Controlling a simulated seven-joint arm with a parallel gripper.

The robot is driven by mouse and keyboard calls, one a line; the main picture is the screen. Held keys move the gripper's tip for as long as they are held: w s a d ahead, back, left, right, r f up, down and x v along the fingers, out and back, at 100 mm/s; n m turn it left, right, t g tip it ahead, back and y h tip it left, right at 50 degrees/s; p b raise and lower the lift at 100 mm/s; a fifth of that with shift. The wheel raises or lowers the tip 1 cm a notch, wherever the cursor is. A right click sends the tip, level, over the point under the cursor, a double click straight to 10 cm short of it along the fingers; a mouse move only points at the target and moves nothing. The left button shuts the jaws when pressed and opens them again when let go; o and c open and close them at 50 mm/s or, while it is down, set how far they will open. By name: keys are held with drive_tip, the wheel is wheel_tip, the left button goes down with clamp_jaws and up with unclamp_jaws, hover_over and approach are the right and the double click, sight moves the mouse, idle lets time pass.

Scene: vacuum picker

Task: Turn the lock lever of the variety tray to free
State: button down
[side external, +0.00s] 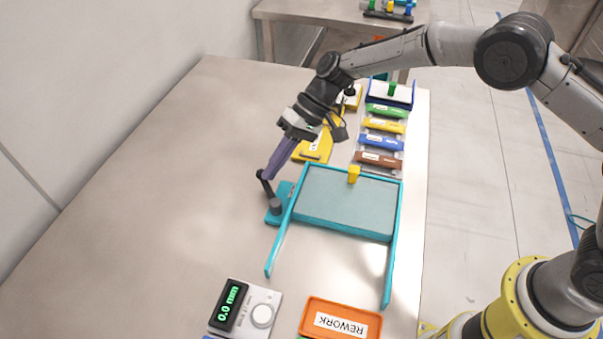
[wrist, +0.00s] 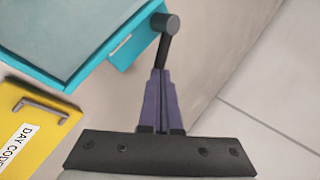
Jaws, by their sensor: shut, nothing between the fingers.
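The variety tray (side external: 343,200) is a grey-green panel in a teal frame, and its corner shows in the wrist view (wrist: 75,30). The dark lock lever (side external: 265,187) stands on a teal bracket (side external: 283,190) at the tray's left side. Its round end (wrist: 172,23) and bar (wrist: 163,48) show in the wrist view. My gripper (side external: 268,176) has purple fingers, shut together and empty. In the wrist view the fingertips (wrist: 159,72) meet the lower end of the lever bar in the picture; whether they touch it I cannot tell. No lock marking is readable.
A yellow DAY CODE tray (wrist: 35,130) lies beyond the variety tray, near several coloured labelled bins (side external: 383,141). A yellow knob (side external: 354,174) stands at the panel's far edge. A gauge (side external: 245,308) and orange REWORK tray (side external: 341,321) sit in front. The table's left is clear.

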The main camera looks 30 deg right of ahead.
sight(259, 171)
drive_tip(key=shift+w+a+n+g, duration=0.25)
drive_tip(key=shift+a+n+g, duration=0.6)
drive_tip(key=shift+n, duration=0.45)
drive_tip(key=shift+a+n+g+h, duration=0.5)
drive_tip(key=shift+n+g, duration=0.15)
drive_tip(key=shift+n, duration=0.25)
drive_tip(key=shift+a+n, duration=0.15)
drive_tip(key=shift+n, duration=0.25)
drive_tip(key=shift+a, duration=0.8)
idle(4.3)
